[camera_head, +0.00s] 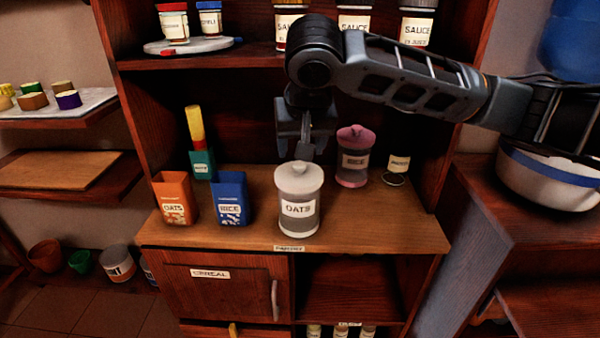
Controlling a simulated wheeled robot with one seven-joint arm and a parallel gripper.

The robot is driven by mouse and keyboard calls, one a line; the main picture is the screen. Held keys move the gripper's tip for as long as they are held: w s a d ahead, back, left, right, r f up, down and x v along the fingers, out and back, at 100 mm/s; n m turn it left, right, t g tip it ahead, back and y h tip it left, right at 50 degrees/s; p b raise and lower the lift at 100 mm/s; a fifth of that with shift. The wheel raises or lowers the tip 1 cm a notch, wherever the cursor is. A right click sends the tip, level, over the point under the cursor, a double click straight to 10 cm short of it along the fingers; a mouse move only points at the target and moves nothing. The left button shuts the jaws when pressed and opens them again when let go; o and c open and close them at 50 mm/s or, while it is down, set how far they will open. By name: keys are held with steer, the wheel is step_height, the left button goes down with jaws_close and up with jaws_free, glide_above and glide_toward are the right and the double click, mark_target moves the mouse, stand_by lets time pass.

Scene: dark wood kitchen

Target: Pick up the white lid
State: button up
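The white lid (298,176) with a small knob sits on top of the oats jar (298,210), which stands upright on the wooden counter near its front edge. My gripper (306,155) points down just above and behind the lid's knob, seen from this camera. Its fingertips look close to the knob, but I cannot tell whether they touch it. The gap between the fingers is not clear at this size.
An orange oats box (174,199) and a blue rice box (231,199) stand left of the jar. A jar with a pink lid (353,158) and a small glass jar (396,170) stand behind right. A shelf with labelled jars (290,26) is overhead. Bare counter (375,225) lies front right.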

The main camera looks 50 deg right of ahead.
mark_target(299, 164)
steer(key=shift+x, duration=3.1)
steer(key=shift+s, duration=0.15)
jaws_close()
